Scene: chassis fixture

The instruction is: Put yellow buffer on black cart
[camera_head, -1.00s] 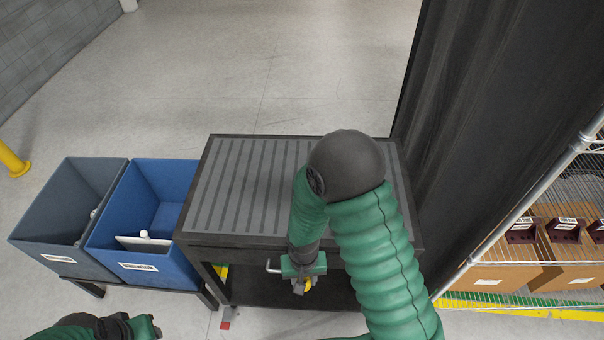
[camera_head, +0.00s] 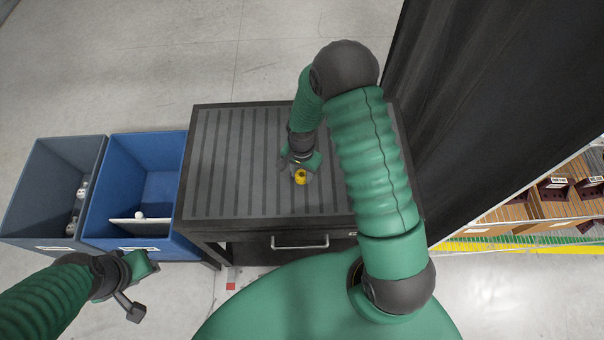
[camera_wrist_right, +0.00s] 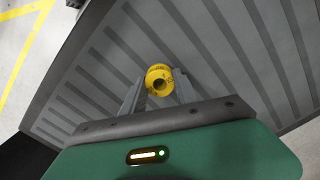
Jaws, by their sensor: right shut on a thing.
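The yellow buffer (camera_head: 301,177) is a small yellow ring-like piece with a hole. My right gripper (camera_head: 299,170) is shut on it, above the striped top of the black cart (camera_head: 230,175). The right wrist view shows the yellow buffer (camera_wrist_right: 159,80) between the fingertips of my right gripper (camera_wrist_right: 157,90), with the cart top (camera_wrist_right: 90,95) behind it. I cannot tell whether the buffer touches the top.
A blue bin (camera_head: 125,240) and a grey bin (camera_head: 30,200) with small parts stand left of the cart. A dark curtain (camera_head: 480,110) hangs close on the right. Boxes (camera_head: 480,230) stand on a shelf beyond it. The left part of the cart top is clear.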

